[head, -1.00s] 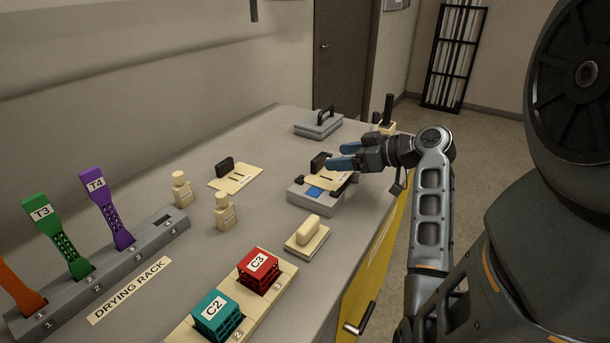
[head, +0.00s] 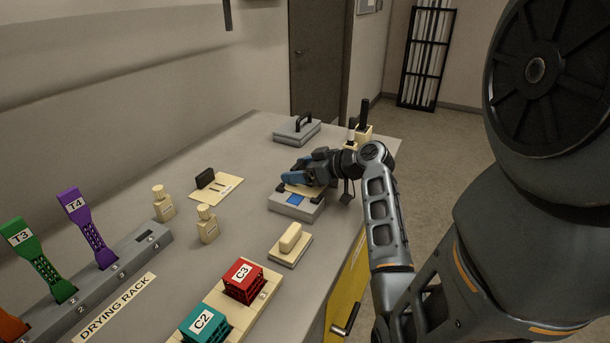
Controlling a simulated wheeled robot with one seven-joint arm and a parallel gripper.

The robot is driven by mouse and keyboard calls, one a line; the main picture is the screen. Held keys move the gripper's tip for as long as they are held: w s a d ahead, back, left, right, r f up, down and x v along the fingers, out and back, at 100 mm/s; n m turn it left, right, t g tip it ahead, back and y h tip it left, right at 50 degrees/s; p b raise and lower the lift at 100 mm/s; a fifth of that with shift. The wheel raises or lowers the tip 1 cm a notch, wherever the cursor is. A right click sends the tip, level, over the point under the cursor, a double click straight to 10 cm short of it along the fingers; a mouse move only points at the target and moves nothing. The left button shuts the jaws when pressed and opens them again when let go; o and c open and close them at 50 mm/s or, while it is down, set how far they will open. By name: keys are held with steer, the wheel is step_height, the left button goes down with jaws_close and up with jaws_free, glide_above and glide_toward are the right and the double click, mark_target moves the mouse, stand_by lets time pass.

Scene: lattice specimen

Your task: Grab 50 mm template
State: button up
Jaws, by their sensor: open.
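A cream template plate (head: 303,190) lies on a grey device (head: 297,206) with a blue square on its front. A second cream template (head: 228,188) with a black handle (head: 205,178) lies flat on the bench to the left. The size markings on both are too small to read, so I cannot tell which is the 50 mm one. My gripper (head: 296,173) is over the template on the device, with its blue fingers pointing left. It is open. The fingers hide this template's handle, and I cannot tell whether they touch it.
A grey block with a black handle (head: 297,130) stands behind. A cream handled block (head: 290,243) is in front. Two cream bottles (head: 207,224) stand left of centre. The drying rack (head: 112,262) and the C2/C3 holder (head: 236,306) are nearer. Bare bench lies between.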

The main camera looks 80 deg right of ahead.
steer(key=shift+c, duration=0.3)
steer(key=c, duration=0.7)
steer(key=shift+o, duration=0.2)
steer(key=shift+r, duration=0.1)
